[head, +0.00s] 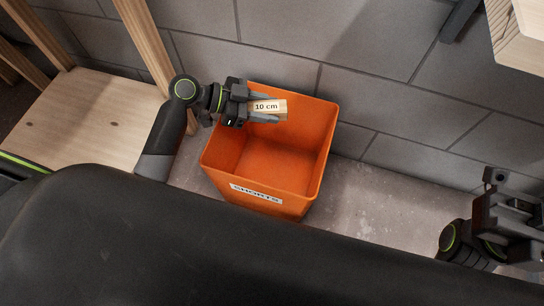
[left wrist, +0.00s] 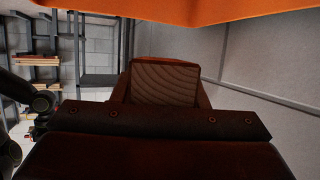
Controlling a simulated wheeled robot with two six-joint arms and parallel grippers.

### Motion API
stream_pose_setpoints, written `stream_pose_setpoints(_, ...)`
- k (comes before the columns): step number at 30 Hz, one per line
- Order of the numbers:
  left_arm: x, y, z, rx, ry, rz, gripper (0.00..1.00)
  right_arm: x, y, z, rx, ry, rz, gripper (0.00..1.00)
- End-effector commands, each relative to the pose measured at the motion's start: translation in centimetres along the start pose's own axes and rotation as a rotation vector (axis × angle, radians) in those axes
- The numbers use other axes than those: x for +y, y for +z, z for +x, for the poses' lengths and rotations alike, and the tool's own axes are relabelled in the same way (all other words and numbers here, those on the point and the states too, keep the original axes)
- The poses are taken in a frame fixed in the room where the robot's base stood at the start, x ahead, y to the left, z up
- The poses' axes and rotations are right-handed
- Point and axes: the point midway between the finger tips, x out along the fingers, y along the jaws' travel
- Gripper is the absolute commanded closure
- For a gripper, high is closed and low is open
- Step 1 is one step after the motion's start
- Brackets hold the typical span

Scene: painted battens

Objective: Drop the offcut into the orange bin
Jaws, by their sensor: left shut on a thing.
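The offcut (head: 267,107) is a short light wood block with a "10 cm" label. My left gripper (head: 264,108) is shut on it and holds it over the orange bin's opening, towards the back wall side. In the left wrist view the offcut's end grain (left wrist: 165,83) shows between the fingers. The orange bin (head: 322,150) stands on the floor with a "SHORTS" label on its front; the inside that shows is empty. Its orange wall (left wrist: 190,12) also crosses the top of the left wrist view. My right gripper (head: 522,208) is at the right edge, partly cut off, its fingers unclear.
A grey block wall (head: 390,60) stands close behind the bin. A wooden bench or shelf (head: 85,120) with upright posts is on the left. Bare concrete floor (head: 380,205) lies to the right of the bin. A wooden piece (head: 518,40) juts in at the upper right.

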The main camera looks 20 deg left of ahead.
Motion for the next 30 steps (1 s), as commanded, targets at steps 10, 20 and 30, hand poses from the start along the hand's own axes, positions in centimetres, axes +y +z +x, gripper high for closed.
stream_pose_setpoints(10, 0.0, 2.3, 1.0, 0.001, 0.000, 0.001, 0.83, -0.3, 0.2, -1.5, 0.023, 0.027, -0.031, 1.00)
stream_pose_setpoints(20, 0.0, 2.3, 0.9, 0.001, 0.000, 0.001, 0.39, -0.3, 0.2, -1.4, 0.023, 0.027, -0.030, 1.00)
stream_pose_setpoints(30, 0.0, 2.2, 0.9, 0.000, 0.000, 0.000, 0.35, -0.3, 0.2, -1.4, 0.023, 0.027, -0.029, 1.00)
